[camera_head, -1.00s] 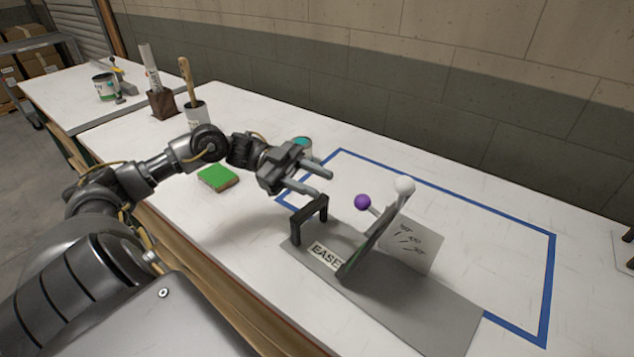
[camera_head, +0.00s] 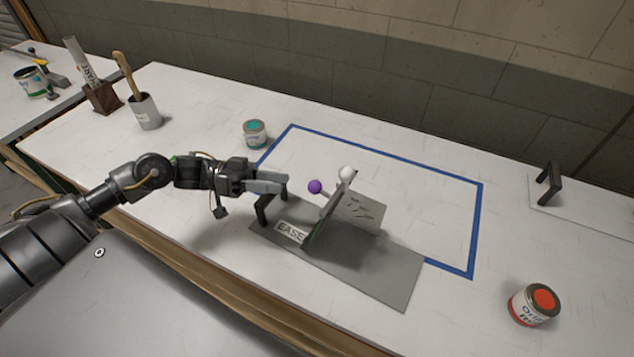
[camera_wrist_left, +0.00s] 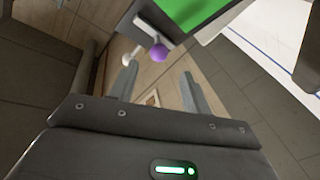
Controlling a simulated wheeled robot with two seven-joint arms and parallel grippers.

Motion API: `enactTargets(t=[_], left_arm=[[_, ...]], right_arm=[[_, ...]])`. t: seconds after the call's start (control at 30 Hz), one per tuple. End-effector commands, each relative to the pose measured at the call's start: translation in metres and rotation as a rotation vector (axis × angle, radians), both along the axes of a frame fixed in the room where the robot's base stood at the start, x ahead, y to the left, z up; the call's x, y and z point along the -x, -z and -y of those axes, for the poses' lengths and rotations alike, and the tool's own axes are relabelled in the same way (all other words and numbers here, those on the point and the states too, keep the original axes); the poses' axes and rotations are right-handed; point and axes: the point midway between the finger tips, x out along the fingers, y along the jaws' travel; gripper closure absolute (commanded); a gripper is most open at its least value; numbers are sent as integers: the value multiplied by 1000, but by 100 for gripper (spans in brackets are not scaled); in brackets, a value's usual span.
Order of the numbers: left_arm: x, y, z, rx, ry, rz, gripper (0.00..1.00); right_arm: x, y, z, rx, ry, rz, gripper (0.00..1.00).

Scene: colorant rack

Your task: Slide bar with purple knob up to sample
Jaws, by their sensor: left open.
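The purple knob (camera_head: 315,187) sticks out on a short bar to the left of the tilted plate of the grey stand (camera_head: 390,275). A white knob (camera_head: 347,173) sits at the plate's top. My left gripper (camera_head: 286,181) is open and empty, a little left of the purple knob and above the stand's black handle (camera_head: 267,206). In the left wrist view the purple knob (camera_wrist_left: 158,53) shows beyond and between the fingertips (camera_wrist_left: 158,80), next to a green panel (camera_wrist_left: 187,10). The white knob (camera_wrist_left: 126,59) is beside it. My right gripper is not in view.
Blue tape (camera_head: 385,160) marks a rectangle around the back of the stand. A teal-topped can (camera_head: 255,134) stands behind my gripper, and an orange-topped can (camera_head: 534,305) at right. A brush cup (camera_head: 145,112) is at back left. Another black handle (camera_head: 549,185) is far right.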

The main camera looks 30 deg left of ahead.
Motion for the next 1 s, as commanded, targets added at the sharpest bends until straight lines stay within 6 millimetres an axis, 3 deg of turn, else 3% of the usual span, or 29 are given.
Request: enactTargets(t=[0.3,0.5,0.9,1.0], left_arm=[[-21,-5,56,2,1,5,52],[-29,-3,79,1,1,3,52],[-31,-1,86,-2,3,3,52],[-31,-1,86,-1,2,3,63]], right_arm=[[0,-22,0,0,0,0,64],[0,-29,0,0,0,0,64],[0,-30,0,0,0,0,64],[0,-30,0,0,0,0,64]])
